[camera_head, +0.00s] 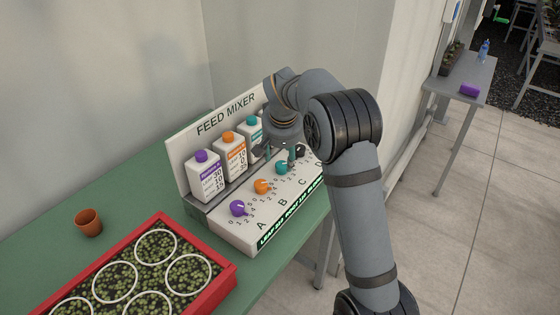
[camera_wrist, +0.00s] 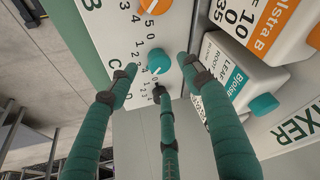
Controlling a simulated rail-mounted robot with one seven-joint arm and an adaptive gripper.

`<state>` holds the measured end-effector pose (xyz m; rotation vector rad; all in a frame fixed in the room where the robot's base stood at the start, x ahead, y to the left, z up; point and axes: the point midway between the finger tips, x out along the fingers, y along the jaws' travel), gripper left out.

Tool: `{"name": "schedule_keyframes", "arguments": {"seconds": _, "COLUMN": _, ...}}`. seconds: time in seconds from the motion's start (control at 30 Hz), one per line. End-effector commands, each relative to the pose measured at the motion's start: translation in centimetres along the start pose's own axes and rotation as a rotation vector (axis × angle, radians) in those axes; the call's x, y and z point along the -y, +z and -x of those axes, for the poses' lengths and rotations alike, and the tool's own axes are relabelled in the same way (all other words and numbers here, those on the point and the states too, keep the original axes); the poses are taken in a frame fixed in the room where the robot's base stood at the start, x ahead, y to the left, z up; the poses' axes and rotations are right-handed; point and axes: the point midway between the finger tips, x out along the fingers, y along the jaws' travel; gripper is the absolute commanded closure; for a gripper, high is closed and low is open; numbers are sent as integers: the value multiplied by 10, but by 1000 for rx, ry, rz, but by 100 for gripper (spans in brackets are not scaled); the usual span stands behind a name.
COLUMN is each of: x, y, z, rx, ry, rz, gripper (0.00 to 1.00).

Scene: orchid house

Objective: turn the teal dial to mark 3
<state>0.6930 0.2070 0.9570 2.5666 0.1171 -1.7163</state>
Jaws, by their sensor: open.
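The teal dial (camera_head: 281,167) is on the sloped front panel of the feed mixer, at letter C. In the wrist view the teal dial (camera_wrist: 158,61) lies between my fingertips, with a white pointer line; I cannot tell which mark it points to. My gripper (camera_head: 278,155) hangs over it from above, fingers spread. In the wrist view my gripper (camera_wrist: 158,74) shows teal-sleeved fingers left, right and below the dial. It is open and holds nothing; I cannot tell whether any fingertip touches the dial.
The orange dial (camera_head: 262,186) and purple dial (camera_head: 238,208) are to the left on the panel; a dark dial (camera_head: 300,151) is close on the right. Capped bottles (camera_head: 231,157) stand behind. A red-rimmed seedling tray (camera_head: 224,282) and terracotta pot (camera_head: 88,222) are on the green bench.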

Motion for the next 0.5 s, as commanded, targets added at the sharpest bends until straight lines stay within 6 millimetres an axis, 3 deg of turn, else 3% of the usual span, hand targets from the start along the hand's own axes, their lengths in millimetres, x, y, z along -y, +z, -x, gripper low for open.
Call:
{"name": "schedule_keyframes", "arguments": {"seconds": 0.2, "x": 0, "y": 0, "z": -34, "rx": 2, "ry": 0, "rz": -2, "gripper": 51}}
{"name": "schedule_keyframes", "arguments": {"seconds": 0.5, "x": 0, "y": -1, "z": -48, "rx": -1, "ry": 0, "rz": -2, "gripper": 51}}
